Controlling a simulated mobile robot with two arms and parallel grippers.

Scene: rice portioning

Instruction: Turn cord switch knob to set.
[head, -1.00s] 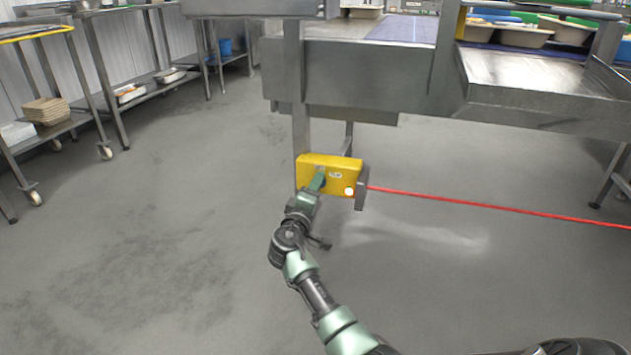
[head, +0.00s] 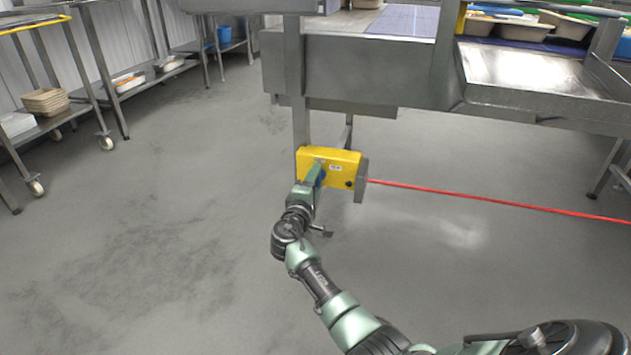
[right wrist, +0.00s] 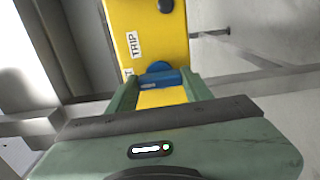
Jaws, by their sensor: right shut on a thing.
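The cord switch is a yellow box (head: 340,158) on a leg of the steel conveyor frame. It also fills the top of the right wrist view (right wrist: 158,35), with a white "TRIP" label (right wrist: 133,44) and a dark round lamp (right wrist: 165,6). Its blue knob (right wrist: 162,76) sits between the fingers of my right gripper (right wrist: 163,88), which is shut on it. A second label beside the knob is mostly hidden. In the head view my right gripper (head: 317,175) reaches the box's front and covers most of the knob. My left gripper is not in view.
A red cord (head: 500,205) runs right from the box's side. The steel conveyor frame (head: 370,70) stands above and behind the switch. Wheeled shelves (head: 75,105) stand at the left. The grey floor between is clear.

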